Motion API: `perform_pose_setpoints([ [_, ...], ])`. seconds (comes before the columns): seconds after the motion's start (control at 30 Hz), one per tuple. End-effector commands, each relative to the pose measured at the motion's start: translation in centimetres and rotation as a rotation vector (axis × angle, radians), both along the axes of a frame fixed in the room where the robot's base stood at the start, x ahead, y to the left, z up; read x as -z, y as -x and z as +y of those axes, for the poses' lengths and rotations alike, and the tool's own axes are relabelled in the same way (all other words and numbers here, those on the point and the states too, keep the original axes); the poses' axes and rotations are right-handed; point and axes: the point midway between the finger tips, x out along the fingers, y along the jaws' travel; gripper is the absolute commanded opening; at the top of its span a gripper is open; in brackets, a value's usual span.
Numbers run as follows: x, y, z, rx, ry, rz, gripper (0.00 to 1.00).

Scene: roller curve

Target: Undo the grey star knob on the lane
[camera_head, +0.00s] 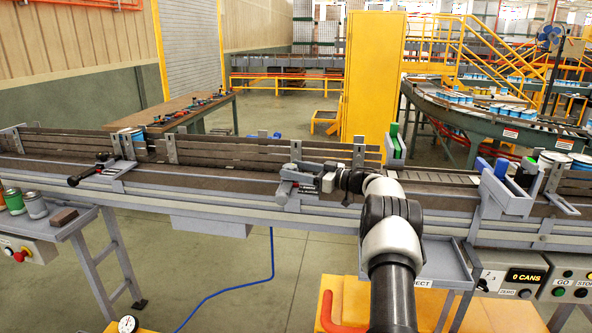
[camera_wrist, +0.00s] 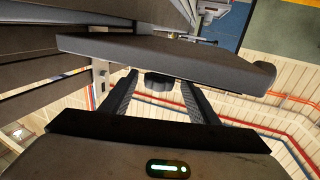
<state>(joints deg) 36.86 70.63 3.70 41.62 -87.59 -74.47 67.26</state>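The grey star knob (camera_wrist: 160,86) shows in the wrist view as a dark, lobed disc below a long grey bar (camera_wrist: 165,52). My gripper (camera_wrist: 158,79) is open, with one finger on each side of the knob and a small gap visible on both sides. The knob lies near the fingertips. In the head view my gripper (camera_head: 298,187) is at the lane (camera_head: 225,178), beside a grey clamp bracket (camera_head: 296,153). The knob itself cannot be made out there, behind my wrist and gripper.
A bar with a black handle (camera_head: 76,180) crosses the lane on the left. Cans (camera_head: 36,205) and a brown block (camera_head: 63,217) stand on a side shelf. A grey reject tray (camera_head: 447,264) hangs below the lane.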

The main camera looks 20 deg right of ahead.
Motion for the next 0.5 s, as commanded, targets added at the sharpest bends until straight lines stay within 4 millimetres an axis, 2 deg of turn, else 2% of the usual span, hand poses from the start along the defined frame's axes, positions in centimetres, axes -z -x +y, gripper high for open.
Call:
perform_pose_setpoints([
  [0.27,-0.2,0.4,-0.5,0.003,0.000,-0.004,0.55],
  [0.37,-0.3,1.4,-1.4,0.004,0.001,-0.005,0.55],
  [0.5,-0.2,3.8,-3.3,0.006,0.001,-0.003,0.55],
])
